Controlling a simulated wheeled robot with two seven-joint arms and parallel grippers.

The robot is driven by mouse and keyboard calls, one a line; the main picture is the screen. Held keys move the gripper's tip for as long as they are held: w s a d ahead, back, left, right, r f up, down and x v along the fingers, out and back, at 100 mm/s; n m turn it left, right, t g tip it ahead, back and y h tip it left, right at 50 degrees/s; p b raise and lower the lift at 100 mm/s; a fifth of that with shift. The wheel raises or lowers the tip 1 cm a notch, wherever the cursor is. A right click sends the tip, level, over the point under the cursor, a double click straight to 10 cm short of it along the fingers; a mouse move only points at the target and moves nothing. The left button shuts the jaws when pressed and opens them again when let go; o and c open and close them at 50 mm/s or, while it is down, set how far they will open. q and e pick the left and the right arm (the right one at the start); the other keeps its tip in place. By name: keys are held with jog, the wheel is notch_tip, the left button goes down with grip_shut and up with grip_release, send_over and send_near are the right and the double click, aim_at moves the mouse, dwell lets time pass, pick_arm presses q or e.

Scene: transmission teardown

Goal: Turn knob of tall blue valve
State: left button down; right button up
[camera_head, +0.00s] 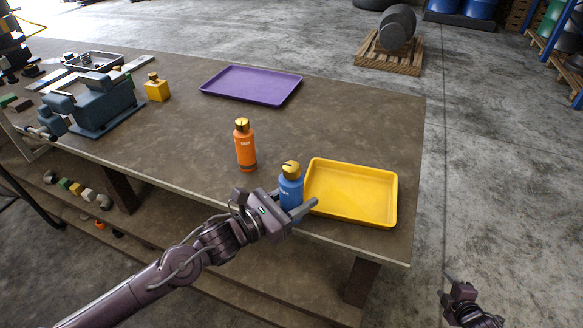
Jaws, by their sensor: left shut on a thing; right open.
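The tall blue valve (290,193) stands upright near the front edge of the workbench, with a gold knob (291,169) on top. My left gripper (296,206) is shut on the blue body, below the knob. The fingers hide part of the lower body, so I cannot tell whether it touches the table. My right gripper (452,284) is open and empty at the lower right, out past the bench's edge.
A yellow tray (351,191) lies just right of the blue valve. An orange bottle (245,148) with a gold top stands behind it to the left. A purple tray (251,85), a small yellow bottle (157,89) and a blue-grey vise (97,103) are farther back.

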jog(key=w+a+r+n+t+y, duration=0.15)
jog(key=w+r+n, duration=0.25)
jog(key=r, duration=0.4)
jog(key=w+r+n+t+y, duration=0.1)
jog(key=w+r+n+t, duration=0.15)
jog(key=w+r, duration=0.35)
jog(key=a+r+n+y, duration=0.2)
jog(key=a+r+n, duration=0.2)
jog(key=a+r, duration=0.1)
jog(key=a+r+n+g+y, duration=0.1)
jog(key=a+r+n+y, duration=0.2)
jog(key=a+r+n, duration=0.2)
jog(key=w+a+r+n+y, duration=0.1)
jog(key=a+r+n+y, duration=0.2)
jog(key=r, duration=0.6)
jog(key=shift+w+a+r+n+y, duration=0.1)
jog(key=shift+a+n+y, duration=0.15)
jog(key=shift+a+n, duration=0.75)
jog(key=s+a+r+n+g+y, duration=0.3)
jog(key=a+r+n, duration=0.1)
jog(key=a, duration=0.3)
jog(key=n+g+y, duration=0.3)
jog(key=n+g, duration=0.3)
jog(key=n, duration=0.4)
send_near(292, 165)
jog(key=shift+m, duration=0.25)
jog(key=x, duration=0.6)
jog(key=f+x, duration=0.1)
jog(key=x, duration=0.3)
jog(key=shift+a, duration=0.1)
